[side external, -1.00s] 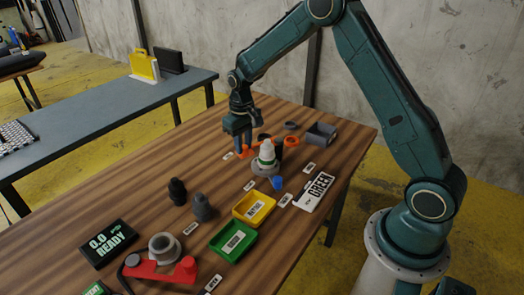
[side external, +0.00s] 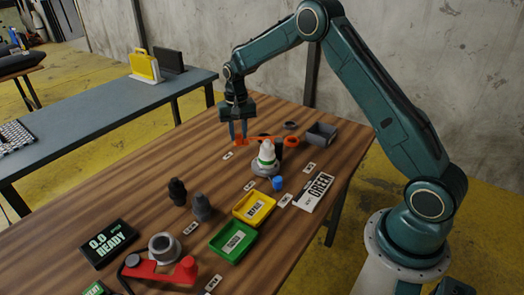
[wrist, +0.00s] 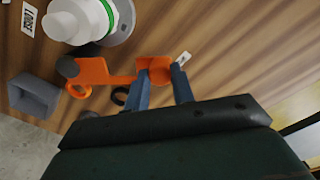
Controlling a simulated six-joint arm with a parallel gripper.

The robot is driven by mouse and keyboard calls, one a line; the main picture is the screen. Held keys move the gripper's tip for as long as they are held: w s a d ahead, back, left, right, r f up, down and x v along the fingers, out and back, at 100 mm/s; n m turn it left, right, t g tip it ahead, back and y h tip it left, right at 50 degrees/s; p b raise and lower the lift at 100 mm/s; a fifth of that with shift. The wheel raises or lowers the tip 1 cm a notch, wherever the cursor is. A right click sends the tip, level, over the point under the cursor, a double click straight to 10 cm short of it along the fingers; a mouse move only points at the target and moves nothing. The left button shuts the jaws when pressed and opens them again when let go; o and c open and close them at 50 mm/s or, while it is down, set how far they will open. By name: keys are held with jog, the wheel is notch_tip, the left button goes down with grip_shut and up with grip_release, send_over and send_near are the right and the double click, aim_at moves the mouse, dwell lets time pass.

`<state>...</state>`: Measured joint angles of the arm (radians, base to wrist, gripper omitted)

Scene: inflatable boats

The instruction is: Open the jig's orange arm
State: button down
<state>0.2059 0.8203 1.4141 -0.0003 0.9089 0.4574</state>
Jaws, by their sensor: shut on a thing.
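The jig's orange arm (side external: 262,138) runs sideways behind a white valve-like part with a green band (side external: 267,153), which stands on a round grey base (side external: 266,170). In the wrist view the orange arm (wrist: 105,78) reaches from a dark round post (wrist: 67,67) to an orange end piece between my fingers. The white part (wrist: 75,18) is beside the arm, apart from it. My gripper (side external: 239,138) points down and is shut on the arm's free end; my fingers (wrist: 163,76) straddle it in the wrist view.
An orange ring (side external: 292,141), a dark ring (side external: 290,125) and a grey open box (side external: 321,133) lie beyond the arm. A blue cap (side external: 278,183), yellow tray (side external: 254,208) and green tray (side external: 233,242) are nearer. Bare wood lies left of my gripper.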

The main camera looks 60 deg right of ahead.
jog(key=shift+w+d+r+m, duration=0.2)
jog(key=shift+w+d+m, duration=0.5)
jog(key=shift+d+m, duration=0.2)
jog(key=shift+w+d, duration=0.1)
jog(key=shift+d, duration=0.05)
jog(key=c, duration=1.5)
grip_release()
jog(key=shift+o, duration=0.2)
notch_tip(320, 180, up, 14)
jog(key=shift+f, duration=0.15)
